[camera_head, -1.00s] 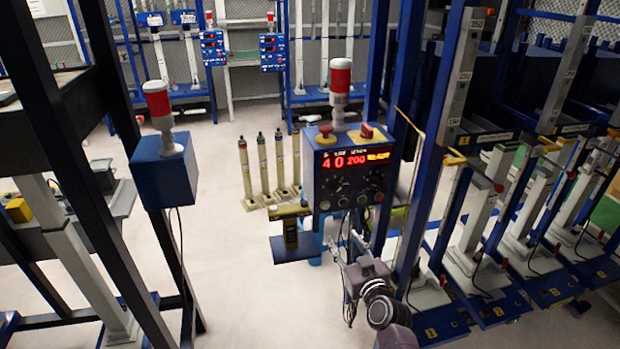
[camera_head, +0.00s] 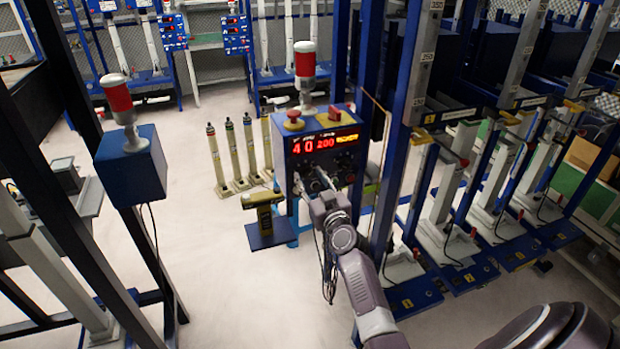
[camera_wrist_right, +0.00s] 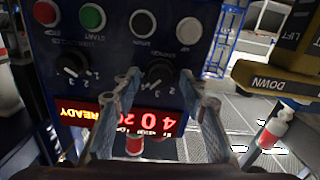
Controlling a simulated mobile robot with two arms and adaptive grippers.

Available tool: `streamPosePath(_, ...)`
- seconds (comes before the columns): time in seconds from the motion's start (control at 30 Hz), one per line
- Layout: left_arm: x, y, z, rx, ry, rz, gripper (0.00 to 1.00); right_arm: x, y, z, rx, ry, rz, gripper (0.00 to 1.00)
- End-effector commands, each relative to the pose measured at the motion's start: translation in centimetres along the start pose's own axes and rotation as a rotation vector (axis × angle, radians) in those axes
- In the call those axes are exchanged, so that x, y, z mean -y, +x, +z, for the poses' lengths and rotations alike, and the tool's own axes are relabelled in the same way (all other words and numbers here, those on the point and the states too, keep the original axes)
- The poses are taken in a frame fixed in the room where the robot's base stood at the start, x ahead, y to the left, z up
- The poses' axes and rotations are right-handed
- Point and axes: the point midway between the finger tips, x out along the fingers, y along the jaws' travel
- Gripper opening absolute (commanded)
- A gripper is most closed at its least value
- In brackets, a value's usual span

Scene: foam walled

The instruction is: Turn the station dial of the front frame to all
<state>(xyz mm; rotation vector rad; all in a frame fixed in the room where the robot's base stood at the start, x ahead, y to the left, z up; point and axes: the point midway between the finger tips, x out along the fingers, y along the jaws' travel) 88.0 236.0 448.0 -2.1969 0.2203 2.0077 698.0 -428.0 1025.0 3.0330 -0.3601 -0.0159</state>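The front frame's blue control box (camera_head: 325,155) has a lit red display (camera_head: 325,143) reading 40 and 200. In the right wrist view the panel appears upside down, with a black dial (camera_wrist_right: 158,72) between my right gripper's fingers and another black dial (camera_wrist_right: 72,65) to the left. Their labels are too blurred to tell which is the station dial. My right gripper (camera_wrist_right: 160,82) is open, its fingertips on either side of the middle dial; contact cannot be told. In the head view this gripper (camera_head: 316,182) is at the panel's lower part and hides some knobs. My left gripper is not in view.
Several push buttons (camera_wrist_right: 92,16) line the panel near the dials. Blue uprights (camera_head: 406,120) stand close at right.

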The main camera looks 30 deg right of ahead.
Motion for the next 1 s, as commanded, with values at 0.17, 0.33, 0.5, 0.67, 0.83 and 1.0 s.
streamPosePath(0.17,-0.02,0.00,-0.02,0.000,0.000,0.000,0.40,0.01,0.06,0.02,0.000,0.000,0.000,0.39)
streamPosePath(0.33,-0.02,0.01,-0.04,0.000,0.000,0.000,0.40,0.02,0.04,0.03,0.000,0.000,0.000,0.27)
streamPosePath(0.5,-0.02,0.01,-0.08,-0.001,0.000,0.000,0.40,0.02,0.02,0.04,0.001,0.001,0.000,0.08)
streamPosePath(0.67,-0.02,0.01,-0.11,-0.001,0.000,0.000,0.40,0.01,0.02,0.05,0.001,0.001,0.000,0.00)
streamPosePath(0.83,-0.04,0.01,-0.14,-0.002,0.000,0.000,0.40,0.00,0.02,0.05,0.001,0.020,0.000,0.00)
streamPosePath(1.0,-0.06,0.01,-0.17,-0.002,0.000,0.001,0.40,-0.02,0.02,0.03,0.000,0.085,0.000,0.00)
